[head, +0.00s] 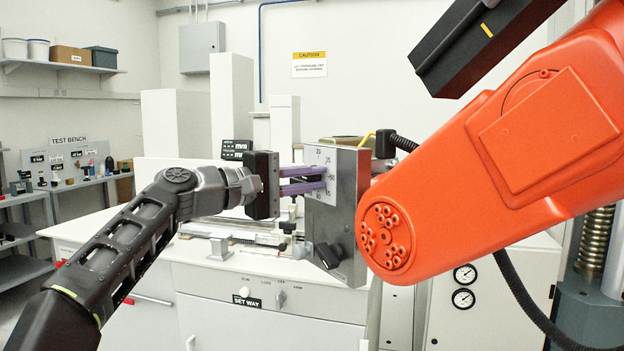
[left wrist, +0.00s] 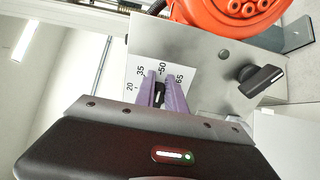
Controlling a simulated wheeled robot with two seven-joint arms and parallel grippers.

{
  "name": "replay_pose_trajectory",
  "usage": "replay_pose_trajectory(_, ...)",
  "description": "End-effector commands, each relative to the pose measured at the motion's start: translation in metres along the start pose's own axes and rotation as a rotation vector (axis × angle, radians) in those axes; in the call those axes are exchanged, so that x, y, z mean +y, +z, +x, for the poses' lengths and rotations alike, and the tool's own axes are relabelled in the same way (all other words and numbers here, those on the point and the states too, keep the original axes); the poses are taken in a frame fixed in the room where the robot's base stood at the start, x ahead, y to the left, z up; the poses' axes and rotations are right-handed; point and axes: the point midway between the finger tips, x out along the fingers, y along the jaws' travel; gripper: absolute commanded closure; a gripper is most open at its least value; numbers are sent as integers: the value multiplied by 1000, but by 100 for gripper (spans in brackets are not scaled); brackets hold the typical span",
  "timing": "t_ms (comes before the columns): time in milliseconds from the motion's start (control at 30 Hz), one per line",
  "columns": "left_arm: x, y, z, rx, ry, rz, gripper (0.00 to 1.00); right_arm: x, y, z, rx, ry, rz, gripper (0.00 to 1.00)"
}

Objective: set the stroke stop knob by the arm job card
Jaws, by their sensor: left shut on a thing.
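The stroke stop knob (left wrist: 159,95) is a small dark knob on a grey plate (head: 345,205), over a white scale (left wrist: 150,68) marked 20, 35, 50 and 65. My left gripper (head: 324,180) reaches the plate from the left, its two purple fingers shut on the knob. It also shows in the left wrist view (left wrist: 160,80). The fingers hide much of the knob, and I cannot tell its exact setting; its visible part lies between the 35 and 50 marks. I cannot make out the arm job card. My right gripper is not in view.
A second black knob (left wrist: 261,80) sits on the same plate, apart from my fingers. A large orange arm (head: 540,135) stands close on the right, with a black cable. A white cabinet (head: 260,335) with a SET WAY label is below. A test bench (head: 85,185) stands far left.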

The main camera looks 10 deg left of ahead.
Motion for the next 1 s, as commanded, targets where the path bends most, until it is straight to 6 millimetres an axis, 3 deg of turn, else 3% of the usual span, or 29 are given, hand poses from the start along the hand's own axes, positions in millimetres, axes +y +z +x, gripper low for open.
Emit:
replay_pose_trajectory(67,-3,-6,-1,13,-4,-1,100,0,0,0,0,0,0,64)
replay_pose_trajectory(100,-3,-6,-1,13,-3,-1,84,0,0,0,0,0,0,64)
replay_pose_trajectory(367,-1,-4,-1,11,-1,-1,64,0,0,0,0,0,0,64)
replay_pose_trajectory(733,-1,-2,-8,7,2,0,64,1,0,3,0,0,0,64)
replay_pose_trajectory(1000,-3,-4,-49,11,2,1,64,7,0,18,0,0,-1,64)
